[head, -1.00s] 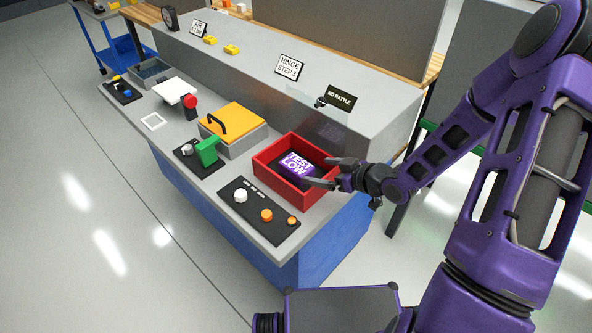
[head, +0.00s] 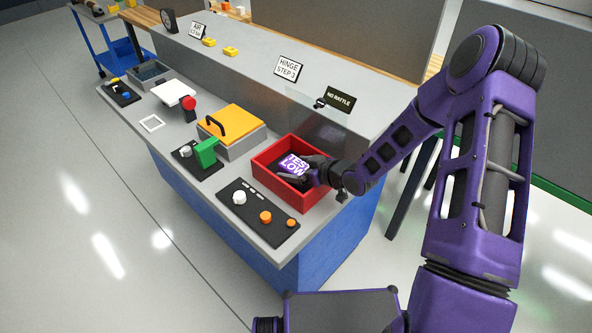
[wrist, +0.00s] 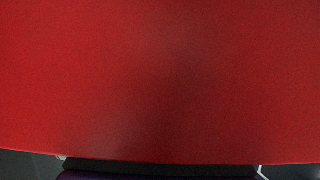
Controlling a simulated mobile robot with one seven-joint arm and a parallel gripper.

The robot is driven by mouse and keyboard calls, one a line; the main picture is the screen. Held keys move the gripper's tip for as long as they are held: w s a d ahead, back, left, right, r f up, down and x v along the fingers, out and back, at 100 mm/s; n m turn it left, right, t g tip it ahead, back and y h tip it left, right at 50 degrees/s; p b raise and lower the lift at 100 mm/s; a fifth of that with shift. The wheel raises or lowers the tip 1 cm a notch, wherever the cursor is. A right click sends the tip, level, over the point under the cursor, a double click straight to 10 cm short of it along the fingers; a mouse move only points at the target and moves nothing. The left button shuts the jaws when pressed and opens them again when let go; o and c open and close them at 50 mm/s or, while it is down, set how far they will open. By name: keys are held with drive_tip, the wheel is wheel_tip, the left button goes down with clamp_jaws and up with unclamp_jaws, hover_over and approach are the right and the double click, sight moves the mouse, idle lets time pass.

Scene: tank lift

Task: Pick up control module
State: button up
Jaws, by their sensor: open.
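The control module appears to be the dark block with a purple and white "TEST LOW" label (head: 293,164). It lies inside the red open bin (head: 262,172) at the near right end of the bench. My gripper (head: 301,169) is open and has come in over the bin's right side. Its fingers are at the module's right part, one on the near side and one on the far side. I cannot tell whether they touch it. In the wrist view the red bin wall (wrist: 160,80) fills nearly everything, with a dark and purple strip at the bottom edge.
A black panel with white and orange knobs (head: 256,216) lies in front of the bin. A grey box with a yellow lid (head: 232,122) and a green handle (head: 207,152) stand to the left. A raised ledge with signs (head: 288,66) runs behind.

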drive_tip(key=c, duration=1.5)
